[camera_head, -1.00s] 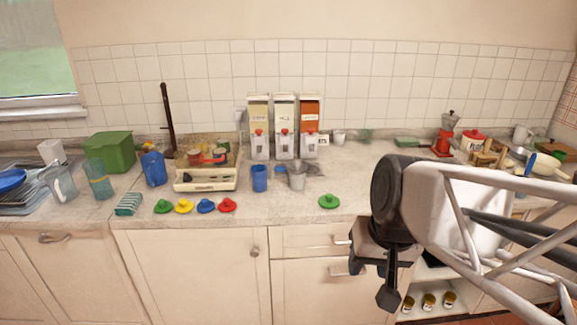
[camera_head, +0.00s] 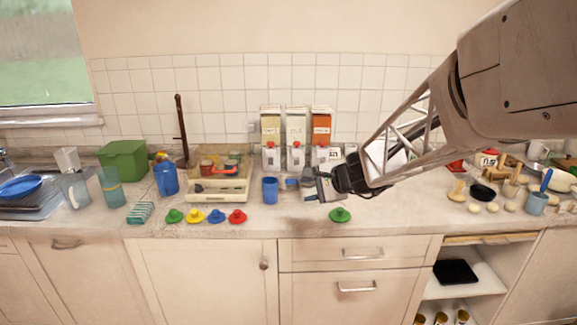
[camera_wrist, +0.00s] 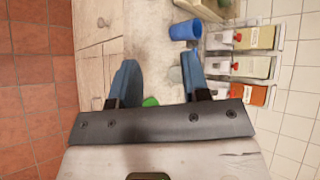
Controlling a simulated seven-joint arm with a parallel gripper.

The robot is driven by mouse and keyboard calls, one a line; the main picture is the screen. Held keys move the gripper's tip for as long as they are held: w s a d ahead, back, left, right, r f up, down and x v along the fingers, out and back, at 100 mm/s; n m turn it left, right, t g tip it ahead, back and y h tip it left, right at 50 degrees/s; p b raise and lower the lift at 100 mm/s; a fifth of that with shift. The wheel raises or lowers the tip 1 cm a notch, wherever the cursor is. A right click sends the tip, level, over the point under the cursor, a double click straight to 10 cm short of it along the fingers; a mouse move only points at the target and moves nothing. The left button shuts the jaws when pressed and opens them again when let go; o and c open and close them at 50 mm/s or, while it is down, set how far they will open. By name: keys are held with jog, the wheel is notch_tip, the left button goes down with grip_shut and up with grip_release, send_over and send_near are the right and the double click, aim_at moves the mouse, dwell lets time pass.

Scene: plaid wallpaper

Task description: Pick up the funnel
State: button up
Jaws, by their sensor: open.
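My gripper (camera_head: 300,188) is over the counter, between the blue cup (camera_head: 270,190) and the green knobbed disc (camera_head: 340,215). Its two blue-grey fingers are apart in the wrist view (camera_wrist: 159,64), with nothing clamped between them. A pale grey piece (camera_wrist: 175,74), perhaps the funnel, shows in the wrist view just inside the right finger. Its shape is too faint to be sure. In the head view my gripper covers the spot where a grey vessel stood. The blue cup also shows in the wrist view (camera_wrist: 185,31), beyond the right finger.
Three dispensers (camera_head: 297,137) stand against the tiled wall behind my gripper. Several coloured knobbed discs (camera_head: 195,216) line the front edge to the left. A beige tray (camera_head: 218,190) is left of the blue cup. Cookware and small items crowd the right counter.

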jog(key=w+d+f+m+t, duration=0.1)
jog(key=w+f+m+t, duration=0.15)
jog(key=w, duration=0.35)
jog(key=w+d+f+m+t, duration=0.1)
jog(key=w+f+m, duration=0.2)
jog(key=w, duration=0.3)
jog(key=m+t+h, duration=0.2)
jog(key=m, duration=0.3)
send_near(302, 184)
jog(key=w, duration=0.1)
jog(key=shift+w+a+r, duration=0.1)
jog(key=shift+w+a, duration=0.1)
jog(key=shift+w, duration=0.05)
jog(key=shift+x, duration=1.3)
jog(key=shift+a, duration=0.1)
jog(key=shift+x, duration=2.55)
jog(key=shift+a+r, duration=0.1)
jog(key=shift+r, duration=0.1)
grip_shut()
